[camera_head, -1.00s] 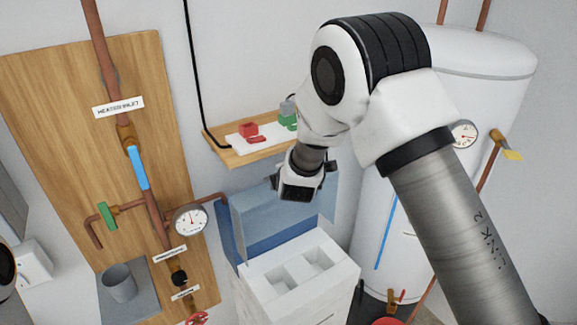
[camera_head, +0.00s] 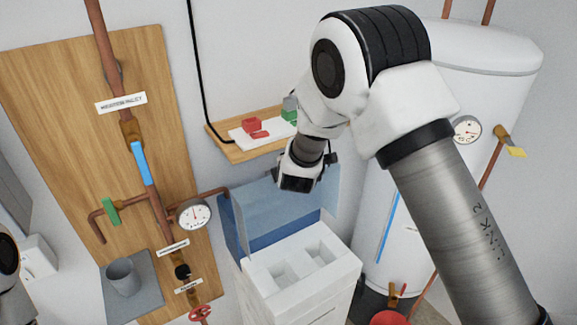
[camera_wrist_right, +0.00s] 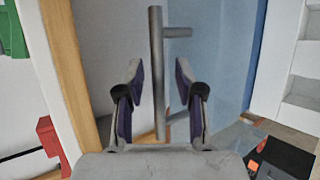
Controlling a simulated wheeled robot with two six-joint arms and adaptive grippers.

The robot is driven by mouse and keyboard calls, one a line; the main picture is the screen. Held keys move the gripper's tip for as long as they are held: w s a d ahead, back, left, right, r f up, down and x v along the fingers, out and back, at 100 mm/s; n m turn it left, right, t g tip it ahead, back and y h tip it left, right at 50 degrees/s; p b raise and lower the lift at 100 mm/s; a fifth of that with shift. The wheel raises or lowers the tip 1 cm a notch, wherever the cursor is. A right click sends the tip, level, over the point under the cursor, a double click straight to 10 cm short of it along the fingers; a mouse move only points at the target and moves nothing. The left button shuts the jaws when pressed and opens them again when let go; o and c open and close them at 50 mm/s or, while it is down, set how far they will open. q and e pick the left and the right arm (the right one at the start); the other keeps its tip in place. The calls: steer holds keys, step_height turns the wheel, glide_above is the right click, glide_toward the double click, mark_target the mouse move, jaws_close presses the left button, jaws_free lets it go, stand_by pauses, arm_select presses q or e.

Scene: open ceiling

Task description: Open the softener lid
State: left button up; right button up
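The softener is a white cabinet (camera_head: 300,297) with two square recesses in its top. Its translucent blue lid (camera_head: 262,221) stands raised, roughly upright, at the cabinet's back; it also shows in the right wrist view (camera_wrist_right: 224,50). A grey bar handle (camera_wrist_right: 156,60) stands off the lid on short posts. My right gripper (camera_wrist_right: 157,75) is open, with the bar between its fingers and a gap on both sides. In the head view my right gripper (camera_head: 303,172) is at the lid's upper part and hides some of it. My left gripper is not in view.
A wooden shelf (camera_head: 232,155) with red and green fittings is on the wall behind the lid. A board (camera_head: 60,90) with copper pipes and a gauge (camera_head: 194,214) is at left. A white tank (camera_head: 480,75) stands at right, behind my right arm.

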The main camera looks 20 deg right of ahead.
steer(key=v, duration=1.1)
steer(key=shift+s+r, duration=0.2)
steer(key=shift+s, duration=0.1)
